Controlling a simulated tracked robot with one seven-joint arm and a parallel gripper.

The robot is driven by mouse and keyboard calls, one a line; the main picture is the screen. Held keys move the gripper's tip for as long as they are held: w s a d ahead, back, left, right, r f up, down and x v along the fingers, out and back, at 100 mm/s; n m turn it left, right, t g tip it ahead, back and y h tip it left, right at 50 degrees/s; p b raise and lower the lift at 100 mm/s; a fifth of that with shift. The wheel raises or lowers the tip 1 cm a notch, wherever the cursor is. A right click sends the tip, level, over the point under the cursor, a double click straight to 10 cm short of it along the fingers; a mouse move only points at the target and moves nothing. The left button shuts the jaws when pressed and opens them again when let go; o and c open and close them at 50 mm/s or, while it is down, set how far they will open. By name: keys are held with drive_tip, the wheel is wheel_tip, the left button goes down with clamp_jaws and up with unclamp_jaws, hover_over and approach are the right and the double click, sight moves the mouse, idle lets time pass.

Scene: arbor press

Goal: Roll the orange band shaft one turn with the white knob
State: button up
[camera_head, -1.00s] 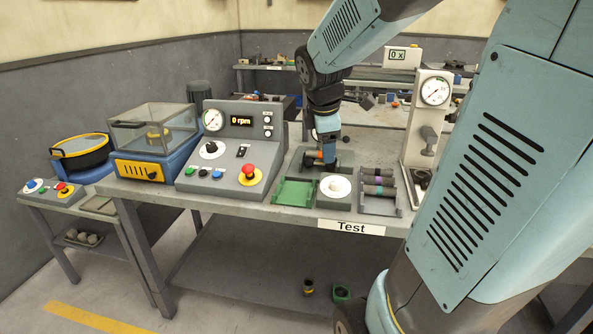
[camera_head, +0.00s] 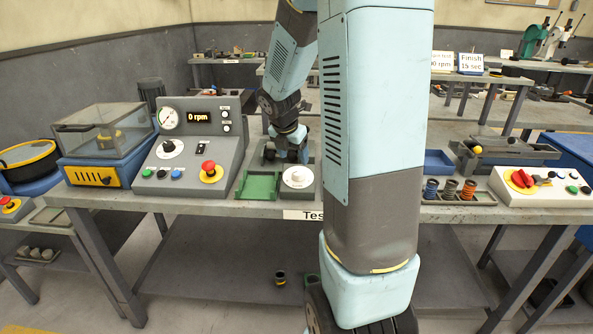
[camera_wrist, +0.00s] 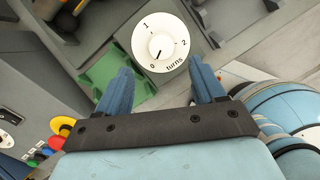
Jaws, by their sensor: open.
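The white knob (camera_head: 297,177) sits on a grey block at the front of the bench. In the wrist view the knob (camera_wrist: 160,42) shows the marks 0, 1, 2 and "turns", with its small dark pointer at 0. My gripper (camera_head: 290,155) is low over the bench just behind the knob in the head view. In the wrist view my gripper (camera_wrist: 160,68) is open and empty, its two blue fingers spread to either side below the knob and not touching it. I cannot make out the orange band shaft now; my arm hides part of the bench.
A green tray (camera_head: 258,186) lies left of the knob. The control panel (camera_head: 190,145) reads 0 rpm and has a red button (camera_head: 208,168). My body covers the bench to the right. Beyond it are several coloured coils (camera_head: 450,189) and a white control box (camera_head: 540,185).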

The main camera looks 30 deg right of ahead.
sight(297, 171)
drive_tip(key=x, duration=0.7)
drive_tip(key=shift+w+d+f, duration=0.1)
drive_tip(key=shift+w+f, duration=0.05)
drive_tip(key=shift+f, duration=0.25)
drive_tip(key=shift+c, duration=0.5)
drive_tip(key=c, duration=0.9)
drive_tip(key=shift+c, duration=0.3)
